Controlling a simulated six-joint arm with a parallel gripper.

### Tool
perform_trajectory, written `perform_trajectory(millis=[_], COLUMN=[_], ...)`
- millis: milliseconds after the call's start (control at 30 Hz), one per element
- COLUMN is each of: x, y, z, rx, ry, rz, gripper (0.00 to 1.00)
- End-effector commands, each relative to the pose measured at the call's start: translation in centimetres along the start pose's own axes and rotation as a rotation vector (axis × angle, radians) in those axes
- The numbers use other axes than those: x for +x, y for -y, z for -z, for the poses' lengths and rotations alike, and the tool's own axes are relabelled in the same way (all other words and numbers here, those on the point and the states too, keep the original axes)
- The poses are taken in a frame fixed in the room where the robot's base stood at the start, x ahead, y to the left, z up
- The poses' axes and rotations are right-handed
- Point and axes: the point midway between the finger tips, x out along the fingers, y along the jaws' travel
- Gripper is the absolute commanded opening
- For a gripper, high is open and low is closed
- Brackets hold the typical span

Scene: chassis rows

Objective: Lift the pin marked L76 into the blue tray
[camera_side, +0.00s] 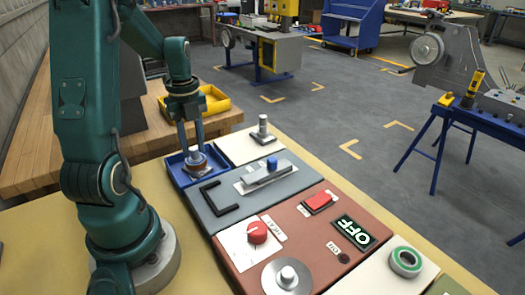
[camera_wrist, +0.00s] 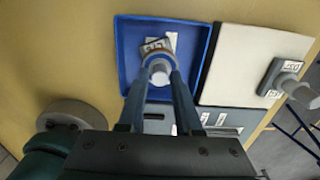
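The blue tray (camera_side: 176,176) is at the far left end of the row of panels; it also shows in the wrist view (camera_wrist: 129,50). A grey pin (camera_wrist: 160,66) with a round head and a white label is over or in the tray. Its label is too small to read surely. The pin shows in the side view (camera_side: 194,157) too. My gripper (camera_side: 192,152) points down at the tray, with its fingers on both sides of the pin head, apparently touching it. Whether the pin's base rests on the tray floor is hard to tell.
A second labelled pin (camera_wrist: 284,76) stands on the white panel beside the tray, also in the side view (camera_side: 263,130). A grey panel with a blue-knobbed slider (camera_side: 264,172) and black handle (camera_side: 219,195) adjoins. A yellow bin (camera_side: 207,101) stands behind.

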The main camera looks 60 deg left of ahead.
Motion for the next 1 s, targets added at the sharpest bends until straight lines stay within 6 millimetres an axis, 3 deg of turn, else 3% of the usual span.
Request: perform_trajectory(millis=[67,367,800,1000], x=[0.0,-0.1,-4.8,-5.2], y=[0.0,0.0,0.1,0.0], z=[0.0,0.0,-0.1,0.0], rx=[0.0,0.0,0.0,0.0], ry=[0.0,-0.001,0.003,0.0], rz=[0.0,-0.001,0.002,0.0], gripper=[0.6,0.6,0.6,0.6])
